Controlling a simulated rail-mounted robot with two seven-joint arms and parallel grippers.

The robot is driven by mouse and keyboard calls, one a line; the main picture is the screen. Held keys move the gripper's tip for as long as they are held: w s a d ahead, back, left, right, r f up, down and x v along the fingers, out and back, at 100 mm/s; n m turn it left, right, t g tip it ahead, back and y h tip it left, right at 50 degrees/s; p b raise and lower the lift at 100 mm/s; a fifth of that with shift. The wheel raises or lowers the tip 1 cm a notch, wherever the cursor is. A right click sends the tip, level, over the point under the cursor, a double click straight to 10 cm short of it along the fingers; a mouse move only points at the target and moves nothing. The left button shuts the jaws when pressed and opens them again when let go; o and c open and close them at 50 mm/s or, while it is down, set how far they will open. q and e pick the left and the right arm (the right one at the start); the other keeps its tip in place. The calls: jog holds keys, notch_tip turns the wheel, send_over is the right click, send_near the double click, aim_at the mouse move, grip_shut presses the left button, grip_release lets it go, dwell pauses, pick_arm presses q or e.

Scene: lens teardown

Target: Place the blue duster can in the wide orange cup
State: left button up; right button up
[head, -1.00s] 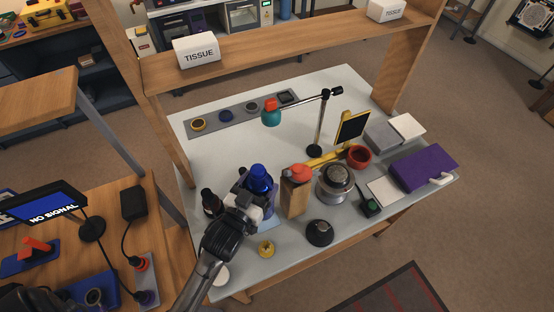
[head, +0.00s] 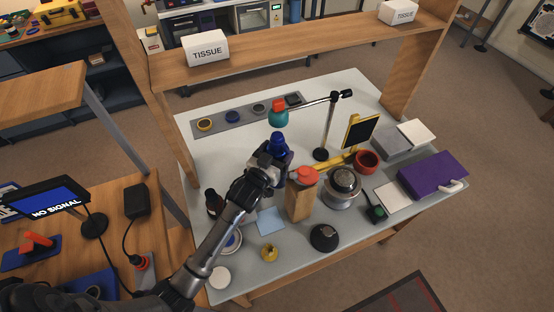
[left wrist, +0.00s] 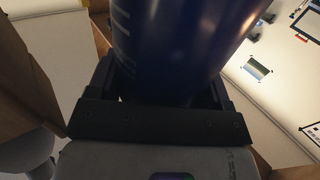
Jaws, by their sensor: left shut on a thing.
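The blue duster can (head: 278,143) is upright in my left gripper (head: 272,160), above the left-middle of the light tabletop. In the left wrist view the blue can (left wrist: 185,45) fills the space between the dark fingers (left wrist: 165,95), which are shut on it. Its lower part is hidden by the gripper in the head view. A wide red-orange cup (head: 366,161) stands to the right, beyond the round metal part, with its opening facing up. The gripper and can are well to the left of this cup. My right gripper is not in view.
A wooden block with a red-orange top (head: 303,178) and a silver round part (head: 343,185) stand between the can and cup. A lamp arm (head: 322,125) with a teal head rises behind. A dark bottle (head: 213,203) and blue cloth (head: 270,221) lie nearer.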

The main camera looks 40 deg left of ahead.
pick_arm(q)
jog(key=shift+f+b, duration=0.35)
jog(key=shift+f, duration=1.25)
jog(key=shift+f, duration=0.2)
jog(key=o, duration=1.3)
jog(key=shift+c, duration=0.2)
jog(key=s+d+p, duration=0.1)
jog(key=s, duration=0.9)
jog(key=shift+s, duration=0.25)
jog(key=shift+s+r, duration=0.15)
jog(key=shift+s, duration=0.6)
jog(key=shift+c, duration=0.7)
